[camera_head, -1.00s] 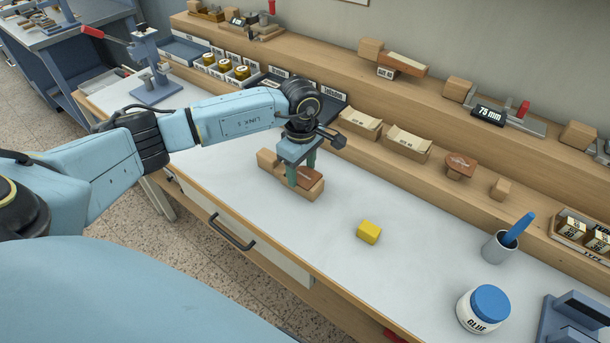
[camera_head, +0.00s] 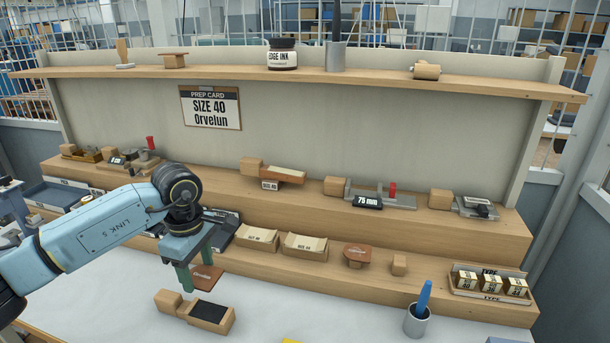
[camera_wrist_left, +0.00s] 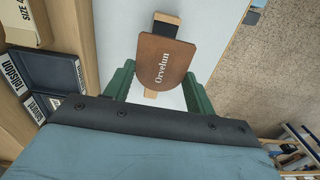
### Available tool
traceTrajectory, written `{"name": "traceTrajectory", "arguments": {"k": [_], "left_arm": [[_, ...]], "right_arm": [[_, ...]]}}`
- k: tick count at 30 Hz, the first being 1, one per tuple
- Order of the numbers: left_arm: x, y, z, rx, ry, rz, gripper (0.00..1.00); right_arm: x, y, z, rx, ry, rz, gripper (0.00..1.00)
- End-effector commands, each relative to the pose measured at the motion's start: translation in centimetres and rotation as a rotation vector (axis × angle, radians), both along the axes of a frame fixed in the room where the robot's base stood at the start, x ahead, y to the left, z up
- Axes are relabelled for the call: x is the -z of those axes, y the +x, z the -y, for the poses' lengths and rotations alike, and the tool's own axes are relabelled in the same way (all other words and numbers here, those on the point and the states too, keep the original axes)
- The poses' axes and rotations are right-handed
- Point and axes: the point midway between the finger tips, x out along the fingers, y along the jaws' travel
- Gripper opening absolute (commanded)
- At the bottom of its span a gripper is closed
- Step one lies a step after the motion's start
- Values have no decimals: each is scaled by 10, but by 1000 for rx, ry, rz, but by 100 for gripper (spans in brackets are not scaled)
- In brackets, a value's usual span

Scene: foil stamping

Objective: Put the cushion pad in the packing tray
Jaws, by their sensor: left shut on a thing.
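The cushion pad appears to be the brown rounded piece stamped "Orvelun" (camera_wrist_left: 166,64); in the head view the brown piece (camera_head: 208,279) is at my left fingertips. My left gripper (camera_head: 197,268) is shut on it, with one green finger on each side in the wrist view (camera_wrist_left: 159,82). The pad is above a wooden block with a black top (camera_head: 210,312), apart from it. My right gripper is out of view.
A grey cup with a blue tool (camera_head: 417,321) stands on the bench. A "SIZE 40 Orvelun" card (camera_head: 211,108) hangs behind. The white benchtop (camera_head: 310,300) is mostly clear.

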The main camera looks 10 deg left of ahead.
Motion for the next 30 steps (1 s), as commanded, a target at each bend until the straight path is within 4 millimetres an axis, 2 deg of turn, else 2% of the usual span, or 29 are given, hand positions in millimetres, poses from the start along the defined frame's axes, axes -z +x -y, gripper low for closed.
{"name": "traceTrajectory", "arguments": {"k": [5,15,21,25,30], "left_arm": [[-4,-4,14,171,-1,4,34],[-18,-30,71,962,0,10,34],[-22,-46,92,1319,1,4,34],[-23,-51,98,1438,0,1,34],[-24,-54,100,1482,1,-1,34]], "right_arm": [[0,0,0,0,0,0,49],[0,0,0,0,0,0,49],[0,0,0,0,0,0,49],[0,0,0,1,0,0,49],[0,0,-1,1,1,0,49]]}}
